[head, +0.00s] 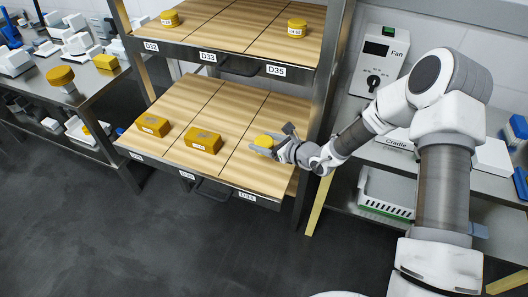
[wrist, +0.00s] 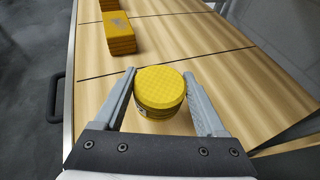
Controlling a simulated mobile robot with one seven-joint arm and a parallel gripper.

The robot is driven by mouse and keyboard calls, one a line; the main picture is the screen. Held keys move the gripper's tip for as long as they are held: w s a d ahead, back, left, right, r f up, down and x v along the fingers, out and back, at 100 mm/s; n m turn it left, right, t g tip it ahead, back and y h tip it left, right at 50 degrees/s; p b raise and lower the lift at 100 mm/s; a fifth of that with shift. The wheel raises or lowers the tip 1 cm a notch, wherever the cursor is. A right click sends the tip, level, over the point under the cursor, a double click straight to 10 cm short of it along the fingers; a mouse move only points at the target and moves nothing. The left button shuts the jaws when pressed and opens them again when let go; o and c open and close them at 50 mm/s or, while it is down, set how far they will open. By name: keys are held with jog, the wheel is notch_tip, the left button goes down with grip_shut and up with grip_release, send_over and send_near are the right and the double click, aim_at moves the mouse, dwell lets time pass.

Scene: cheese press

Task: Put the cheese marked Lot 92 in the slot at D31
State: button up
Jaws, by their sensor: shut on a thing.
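A small round yellow cheese (head: 267,141) is between the fingers of my gripper (head: 272,146), at the right slot of the pulled-out lower wooden shelf (head: 225,100). In the wrist view the cheese (wrist: 160,88) sits upright between both fingers, with a dark mark low on its left side; its lot text is not readable. I cannot tell whether it touches the boards. A label (head: 246,196) on this slot's front edge looks like D31 but is blurred.
Block cheeses (head: 203,140) and (head: 153,126) stand in the other lower slots. The upper shelf (head: 235,30) holds round cheeses (head: 297,27) and (head: 170,18). A metal post (head: 318,110) rises right of the shelf. The right slot is otherwise clear.

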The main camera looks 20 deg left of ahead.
jog(key=shift+f+b, duration=0.35)
jog(key=shift+f, duration=1.55)
jog(key=shift+f, duration=0.2)
jog(key=o, duration=1.4)
jog(key=shift+s+d+r, duration=0.1)
jog(key=shift+d+r, duration=0.15)
jog(key=shift+r, duration=0.1)
jog(key=p+v, duration=0.1)
jog(key=v, duration=1)
jog(key=shift+s+d+p, duration=0.15)
jog(key=shift+s+p, duration=0.05)
jog(key=shift+p, duration=0.1)
jog(key=shift+r, duration=0.1)
